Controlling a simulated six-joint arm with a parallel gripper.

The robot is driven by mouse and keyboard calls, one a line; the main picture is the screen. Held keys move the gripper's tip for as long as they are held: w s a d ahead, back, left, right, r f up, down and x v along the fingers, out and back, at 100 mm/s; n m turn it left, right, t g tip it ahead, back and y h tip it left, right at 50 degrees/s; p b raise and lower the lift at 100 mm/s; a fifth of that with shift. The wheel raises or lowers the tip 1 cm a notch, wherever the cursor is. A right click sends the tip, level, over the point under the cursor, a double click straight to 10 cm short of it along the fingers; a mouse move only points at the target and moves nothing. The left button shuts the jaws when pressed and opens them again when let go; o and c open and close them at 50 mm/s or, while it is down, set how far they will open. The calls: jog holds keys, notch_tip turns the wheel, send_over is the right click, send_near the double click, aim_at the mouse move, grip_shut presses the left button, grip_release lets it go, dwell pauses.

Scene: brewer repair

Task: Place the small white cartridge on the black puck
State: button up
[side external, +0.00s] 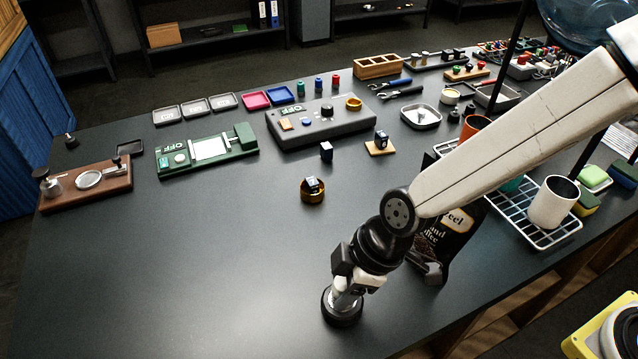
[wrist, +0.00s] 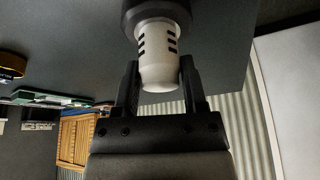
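The small white cartridge (side external: 344,301) stands upright at the front of the table, under my gripper (side external: 351,283). In the wrist view the cartridge (wrist: 158,60) is a white cylinder with dark slots. One end meets the round black puck (wrist: 157,12), which sits on the tabletop; the puck (side external: 342,314) also shows in the side view. My gripper (wrist: 160,72) has one finger on each side of the cartridge's other end, and both fingers appear to touch it. Whether the cartridge is fully seated on the puck cannot be told.
A black coffee bag (side external: 440,238) stands close to the right of my gripper. A white wire rack (side external: 533,233) with a white cup (side external: 553,201) is farther right. A brass ring (side external: 312,195) holding a small cube lies behind. The table left of the puck is clear.

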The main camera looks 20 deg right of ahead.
jog(key=shift+o, duration=1.2)
jog(key=shift+r, duration=0.2)
jog(key=shift+d+r, duration=0.15)
jog(key=shift+r, duration=0.35)
jog(key=v, duration=1.1)
